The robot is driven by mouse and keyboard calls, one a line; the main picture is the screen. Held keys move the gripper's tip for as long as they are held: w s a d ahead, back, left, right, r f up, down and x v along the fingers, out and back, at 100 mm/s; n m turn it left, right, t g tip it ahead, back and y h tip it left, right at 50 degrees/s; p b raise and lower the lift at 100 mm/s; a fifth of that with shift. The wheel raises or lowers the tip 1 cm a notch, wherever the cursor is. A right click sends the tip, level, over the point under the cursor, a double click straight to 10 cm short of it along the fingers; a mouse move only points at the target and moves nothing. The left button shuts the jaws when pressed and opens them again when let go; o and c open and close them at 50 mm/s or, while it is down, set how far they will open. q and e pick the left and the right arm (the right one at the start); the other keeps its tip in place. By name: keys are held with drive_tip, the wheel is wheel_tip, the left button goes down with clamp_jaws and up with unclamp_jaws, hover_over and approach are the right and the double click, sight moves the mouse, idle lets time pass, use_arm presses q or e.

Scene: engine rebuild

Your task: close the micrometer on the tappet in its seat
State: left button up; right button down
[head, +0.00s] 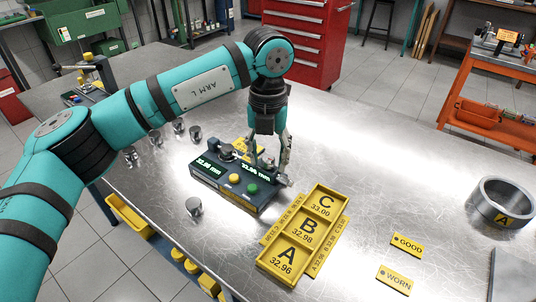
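The micrometer (236,184) is a dark block on the metal table, with lit green readouts and a yellow and a green button on top. My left gripper (275,166) points down over its right end, close to or touching it. The gripper's fingers and the parts behind them overlap, so I cannot tell how far apart they are or whether they hold anything. The seat and any tappet in it are not clear behind the gripper. Loose metal tappets stand on the table, one (194,206) left of the micrometer and several (179,126) further back. My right gripper is out of view.
A yellow tray (322,236) marked A, B and C lies right of the micrometer. Yellow GOOD (407,245) and WORN (395,280) plates and a metal ring (502,203) lie further right. A red tool cabinet (303,45) stands behind the table. The table's right middle is clear.

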sight(268, 158)
use_arm(q)
drive_tip(key=shift+o, duration=0.2)
wheel_tip(268, 158, up, 12)
idle(0.5)
drive_tip(key=shift+f, duration=0.1)
